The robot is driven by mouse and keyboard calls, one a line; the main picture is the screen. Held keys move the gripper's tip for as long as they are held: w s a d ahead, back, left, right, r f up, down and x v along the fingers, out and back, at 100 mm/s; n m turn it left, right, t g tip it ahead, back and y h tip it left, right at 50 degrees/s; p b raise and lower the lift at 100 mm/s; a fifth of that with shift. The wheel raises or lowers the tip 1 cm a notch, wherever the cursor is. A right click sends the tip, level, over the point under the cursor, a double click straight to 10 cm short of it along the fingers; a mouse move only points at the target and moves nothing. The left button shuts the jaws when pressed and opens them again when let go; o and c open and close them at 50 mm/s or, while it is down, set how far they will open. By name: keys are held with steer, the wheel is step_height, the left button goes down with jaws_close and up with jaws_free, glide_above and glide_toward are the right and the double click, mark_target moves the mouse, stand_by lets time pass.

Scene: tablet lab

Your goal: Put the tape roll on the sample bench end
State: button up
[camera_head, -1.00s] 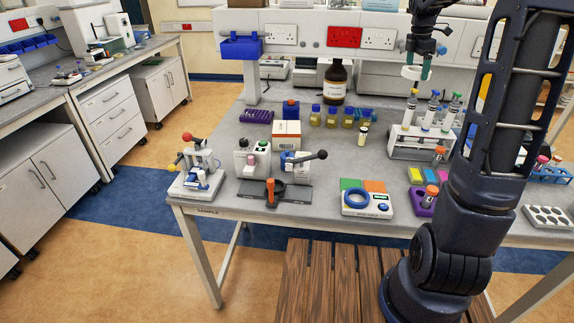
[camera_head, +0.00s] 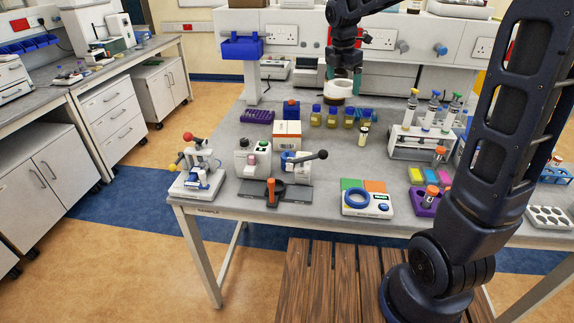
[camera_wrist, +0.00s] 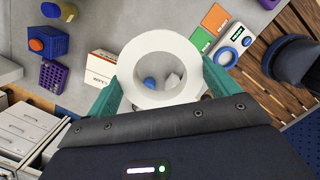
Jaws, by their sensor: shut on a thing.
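My gripper (camera_head: 338,77) is shut on a white tape roll (camera_head: 337,91), held in the air above the back of the bench. In the wrist view the roll (camera_wrist: 129,66) is a wide white ring between the two green fingers. The sample bench end (camera_head: 219,198) is the left front end of the grey bench, with a SAMPLE label on its front edge. A small press with a red knob (camera_head: 199,174) stands at that end. The roll is well behind it and to the right, clear of the bench top.
A white device with a black lever (camera_head: 297,165), a carton (camera_head: 287,135) and a dark base with an orange-handled tool (camera_head: 271,192) stand right of the press. Several yellow bottles stand behind them. A scale with a blue ring (camera_head: 356,199) is at the front middle.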

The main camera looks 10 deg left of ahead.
mark_target(334, 164)
step_height(334, 164, down, 30)
steer(key=shift+w+d+r, duration=0.1)
steer(key=shift+w, duration=0.05)
stand_by(0.6)
steer(key=o, duration=0.7)
steer(key=shift+f, duration=0.2)
steer(key=shift+o, duration=0.5)
steer(key=shift+r, duration=0.1)
